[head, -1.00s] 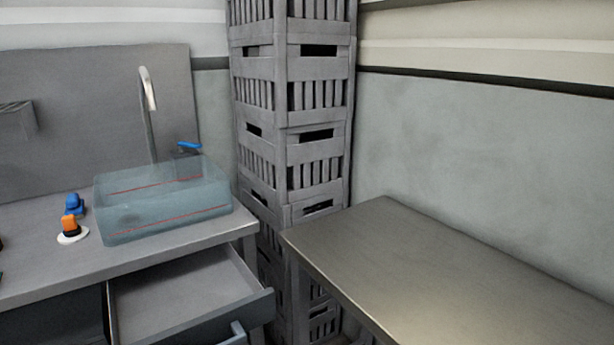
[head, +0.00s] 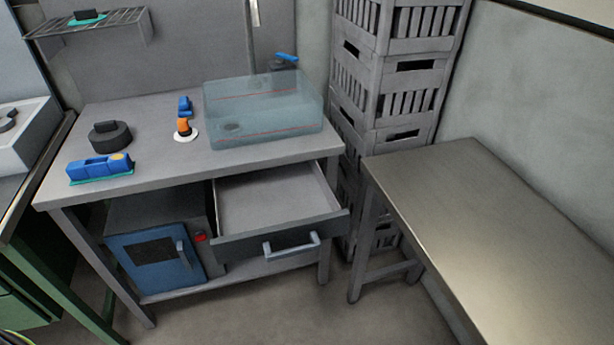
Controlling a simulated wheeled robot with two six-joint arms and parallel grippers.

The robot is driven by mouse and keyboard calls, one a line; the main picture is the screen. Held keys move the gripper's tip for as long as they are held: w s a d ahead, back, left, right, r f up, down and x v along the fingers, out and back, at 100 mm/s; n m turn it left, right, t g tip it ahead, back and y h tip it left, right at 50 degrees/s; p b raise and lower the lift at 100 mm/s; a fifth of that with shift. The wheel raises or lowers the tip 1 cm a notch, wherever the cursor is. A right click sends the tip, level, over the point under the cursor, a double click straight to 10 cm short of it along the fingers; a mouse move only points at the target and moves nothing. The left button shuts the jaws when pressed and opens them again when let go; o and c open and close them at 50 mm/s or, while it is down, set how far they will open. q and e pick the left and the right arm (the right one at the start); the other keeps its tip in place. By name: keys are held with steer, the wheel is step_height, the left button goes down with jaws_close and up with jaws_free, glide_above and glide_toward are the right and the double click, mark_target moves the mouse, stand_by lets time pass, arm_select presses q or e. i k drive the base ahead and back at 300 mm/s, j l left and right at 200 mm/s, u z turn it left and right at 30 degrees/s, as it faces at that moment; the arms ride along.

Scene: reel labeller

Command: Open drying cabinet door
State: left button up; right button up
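The drying cabinet (head: 202,228) is a grey box on the lower shelf under the workbench, at the lower left of the head view. Its blue door (head: 147,270) has a dark window and a grey upright handle (head: 183,254) at its right side. The door looks shut. A red button or lamp (head: 201,238) sits to the right of the handle. Neither of my grippers is in view.
A drawer (head: 270,200) right of the cabinet stands pulled out and looks empty. On the workbench (head: 150,187) are a clear tank (head: 265,112), a blue block (head: 98,168) and a dark round piece (head: 110,137). A bare table (head: 480,205) is at right. Open floor (head: 290,312) lies in front.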

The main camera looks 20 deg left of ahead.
mark_target(165, 258)
steer(key=u, duration=1.8)
